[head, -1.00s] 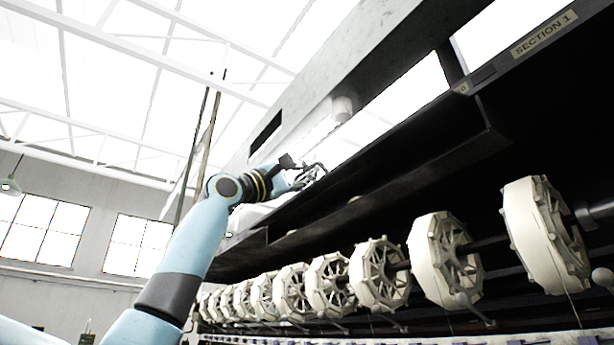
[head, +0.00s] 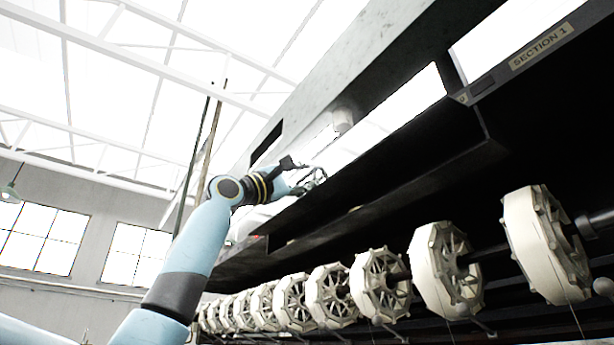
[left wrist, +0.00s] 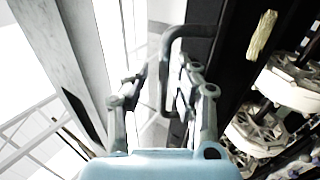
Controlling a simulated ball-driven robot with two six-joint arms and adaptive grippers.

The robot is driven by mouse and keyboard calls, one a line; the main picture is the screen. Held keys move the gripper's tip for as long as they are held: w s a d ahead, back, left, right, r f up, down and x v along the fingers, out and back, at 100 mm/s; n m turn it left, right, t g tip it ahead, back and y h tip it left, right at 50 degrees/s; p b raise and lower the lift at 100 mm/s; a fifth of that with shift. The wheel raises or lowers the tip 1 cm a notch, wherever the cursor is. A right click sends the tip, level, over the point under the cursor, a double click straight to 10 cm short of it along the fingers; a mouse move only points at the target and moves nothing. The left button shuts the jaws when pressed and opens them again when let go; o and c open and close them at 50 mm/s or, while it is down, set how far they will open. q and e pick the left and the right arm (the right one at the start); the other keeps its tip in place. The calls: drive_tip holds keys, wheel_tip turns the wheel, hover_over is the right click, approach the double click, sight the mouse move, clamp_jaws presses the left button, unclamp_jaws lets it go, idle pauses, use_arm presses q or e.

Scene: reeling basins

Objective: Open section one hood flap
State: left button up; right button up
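The hood flap looks like the long dark panel (head: 420,140) under the frame, running up to the right towards the "SECTION 1" label (head: 541,46). My left gripper (head: 312,178) is at the panel's upper edge, far along it from the label. In the left wrist view, a black bent handle (left wrist: 174,40) stands out from the dark panel (left wrist: 232,60). My left gripper (left wrist: 162,88) has its fingers apart, one on each side of the handle's bar. A gap shows between the left finger and the bar; contact on the right side is unclear. My right gripper is out of view.
A row of pale octagonal reels (head: 445,270) on a dark shaft runs below the panel. A grey beam (head: 350,80) slopes above it. A tan strip (left wrist: 261,35) lies on the dark surface in the left wrist view. Windows and roof trusses are behind.

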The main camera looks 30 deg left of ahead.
use_arm(q)
drive_tip(key=b+v, duration=1.2)
drive_tip(key=v, duration=0.1)
drive_tip(key=shift+s+a+f, duration=0.15)
drive_tip(key=shift+s+f, duration=0.05)
drive_tip(key=shift+s, duration=0.05)
